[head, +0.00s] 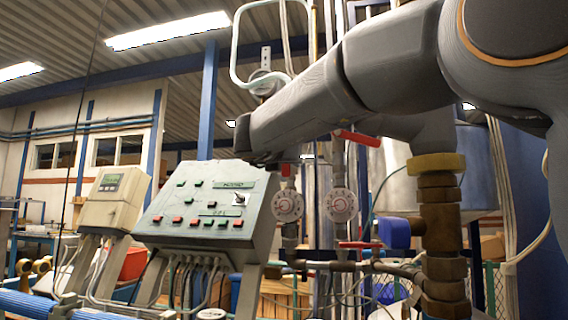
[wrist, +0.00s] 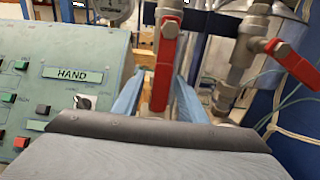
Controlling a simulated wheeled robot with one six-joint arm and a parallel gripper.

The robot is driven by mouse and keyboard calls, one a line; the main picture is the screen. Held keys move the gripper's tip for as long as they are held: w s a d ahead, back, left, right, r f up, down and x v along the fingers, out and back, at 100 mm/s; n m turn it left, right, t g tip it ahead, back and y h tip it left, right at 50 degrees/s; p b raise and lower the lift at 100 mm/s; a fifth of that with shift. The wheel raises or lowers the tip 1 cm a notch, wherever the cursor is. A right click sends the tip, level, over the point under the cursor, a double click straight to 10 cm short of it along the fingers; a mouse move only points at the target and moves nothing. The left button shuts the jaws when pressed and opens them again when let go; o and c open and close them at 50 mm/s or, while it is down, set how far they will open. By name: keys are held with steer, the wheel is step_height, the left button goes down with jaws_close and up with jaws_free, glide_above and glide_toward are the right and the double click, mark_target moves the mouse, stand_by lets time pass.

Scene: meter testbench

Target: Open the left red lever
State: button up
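In the wrist view the left red lever (wrist: 164,62) hangs nearly straight down from a bolt on a vertical pipe. My gripper (wrist: 159,88) is open, with one pale blue finger on each side of this lever. Gaps show between the lever and both fingers. A second red lever (wrist: 291,60) on a metal valve slants down to the right, apart from my gripper.
A grey-green control panel (head: 165,220) with red and green buttons stands left of the pipes; its HAND label (wrist: 72,74) is close to my gripper's left. Round white dials (head: 288,206) sit on the pipes below my arm.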

steer(key=s+a, duration=0.1)
steer(key=s, duration=0.6)
steer(key=shift+s+a+b, duration=0.25)
steer(key=shift+s+b, duration=0.05)
steer(key=shift+b, duration=0.15)
steer(key=shift+s, duration=0.1)
